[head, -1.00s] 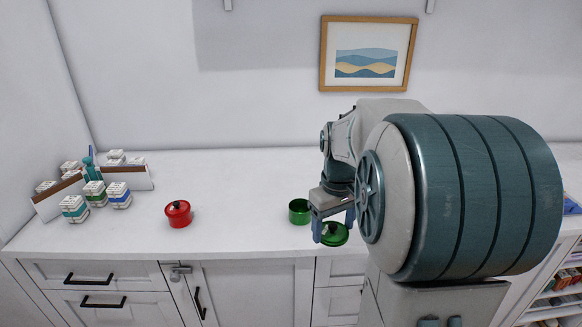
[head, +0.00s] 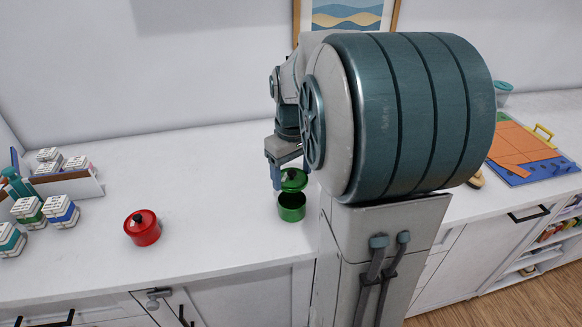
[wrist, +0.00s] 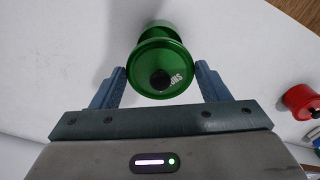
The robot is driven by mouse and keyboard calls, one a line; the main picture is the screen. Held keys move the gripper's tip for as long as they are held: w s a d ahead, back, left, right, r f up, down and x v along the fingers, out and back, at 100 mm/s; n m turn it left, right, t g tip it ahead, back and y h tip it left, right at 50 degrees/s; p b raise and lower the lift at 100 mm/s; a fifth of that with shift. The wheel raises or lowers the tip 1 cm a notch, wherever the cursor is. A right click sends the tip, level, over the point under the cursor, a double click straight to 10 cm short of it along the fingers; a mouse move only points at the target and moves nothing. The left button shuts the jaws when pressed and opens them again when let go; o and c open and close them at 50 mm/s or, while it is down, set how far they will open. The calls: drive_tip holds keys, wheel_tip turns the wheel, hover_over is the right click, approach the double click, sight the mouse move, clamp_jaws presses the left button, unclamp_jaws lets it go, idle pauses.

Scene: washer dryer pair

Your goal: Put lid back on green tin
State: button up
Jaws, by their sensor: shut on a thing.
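The green tin (head: 291,212) stands upright on the white counter, with its dark open mouth partly showing under the lid. Its green lid (head: 294,184) has a black knob and is held just above the tin, with a gap between them at the front. My gripper (wrist: 161,68) is shut on the lid, one finger at each side of its rim. In the wrist view the lid (wrist: 180,62) faces the camera, with partly readable white lettering. The tin (wrist: 152,30) shows behind it there, partly hidden by the lid.
A red lidded tin (head: 142,230) stands to the left on the counter (head: 205,190). A tray (head: 85,186) with several small labelled blocks is at far left. A blue and orange board (head: 530,150) lies at right. The counter between the red and green tins is clear.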

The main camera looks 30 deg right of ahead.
wheel_tip(320, 180, down, 5)
drive_tip(key=b, duration=0.3)
drive_tip(key=shift+f+b, duration=0.25)
drive_tip(key=shift+b, duration=0.15)
drive_tip(key=shift+f, duration=0.15)
idle(2.1)
drive_tip(key=o, duration=1.1)
drive_tip(key=shift+o, duration=0.2)
drive_tip(key=shift+r+p, duration=3)
drive_tip(key=shift+r, duration=0.55)
